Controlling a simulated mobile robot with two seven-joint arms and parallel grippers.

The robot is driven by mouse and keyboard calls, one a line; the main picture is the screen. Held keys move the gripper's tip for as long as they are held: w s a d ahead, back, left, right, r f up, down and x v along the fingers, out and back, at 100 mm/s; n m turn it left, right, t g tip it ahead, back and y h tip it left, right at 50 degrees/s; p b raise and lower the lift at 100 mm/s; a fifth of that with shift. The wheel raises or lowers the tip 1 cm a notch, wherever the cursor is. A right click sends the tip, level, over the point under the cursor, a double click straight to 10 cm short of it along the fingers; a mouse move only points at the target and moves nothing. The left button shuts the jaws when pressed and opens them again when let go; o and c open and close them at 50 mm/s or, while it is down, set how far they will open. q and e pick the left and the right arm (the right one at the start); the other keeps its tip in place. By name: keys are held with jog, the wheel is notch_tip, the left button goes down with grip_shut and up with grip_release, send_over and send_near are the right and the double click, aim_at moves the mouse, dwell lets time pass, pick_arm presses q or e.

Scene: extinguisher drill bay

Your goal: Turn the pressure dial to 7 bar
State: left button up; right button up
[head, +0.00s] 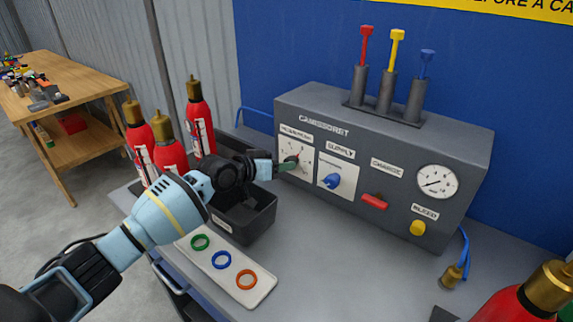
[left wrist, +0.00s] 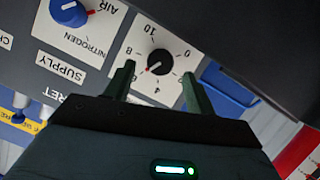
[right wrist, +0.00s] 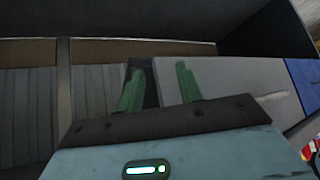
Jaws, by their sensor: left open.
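The pressure dial (head: 291,159) is a black knob on a white scale plate at the left of the grey cabinet front. In the left wrist view the knob (left wrist: 160,62) shows a red pointer aimed to the lower left, between the 4 and the 8; the 6 is hidden behind a finger. My left gripper (head: 284,165) is at the dial. Its green fingers (left wrist: 157,82) are open, one on each side of the knob, and I cannot tell whether they touch it. My right gripper (right wrist: 158,88) is open with nothing between its fingers.
Right of the dial are a blue supply knob (head: 333,180), a red charge handle (head: 375,201), a gauge (head: 437,182) and a yellow bleed knob (head: 417,228). A black bin (head: 250,222), a tray of rings (head: 259,291) and red extinguishers (head: 200,120) stand near my left arm.

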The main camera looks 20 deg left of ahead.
pick_arm(q)
jog(key=shift+b+x, duration=0.35)
jog(key=shift+x, duration=1.55)
pick_arm(e)
jog(key=shift+s+f, duration=0.45)
jog(key=shift+f, duration=0.15)
jog(key=shift+w, duration=0.1)
pick_arm(q)
jog(key=shift+c, duration=0.8)
jog(key=c, duration=0.8)
jog(key=shift+s+d+r+m+y+p, duration=0.1)
jog(key=shift+r+m+y+p, duration=0.2)
jog(key=shift+m+p, duration=0.2)
jog(key=shift+m+y+p, duration=0.4)
jog(key=shift+m, duration=0.2)
jog(key=shift+f+m+t+y+p, duration=0.25)
jog(key=shift+m+t+y+p, duration=0.2)
jog(key=shift+m, duration=0.25)
pick_arm(e)
jog(key=shift+t, duration=0.3)
jog(key=w+r, duration=0.2)
jog(key=r, duration=0.1)
jog(key=shift+w+d+r, duration=0.1)
jog(key=shift+w+r, duration=0.1)
jog(key=shift+r, duration=0.1)
jog(key=shift+d, duration=0.1)
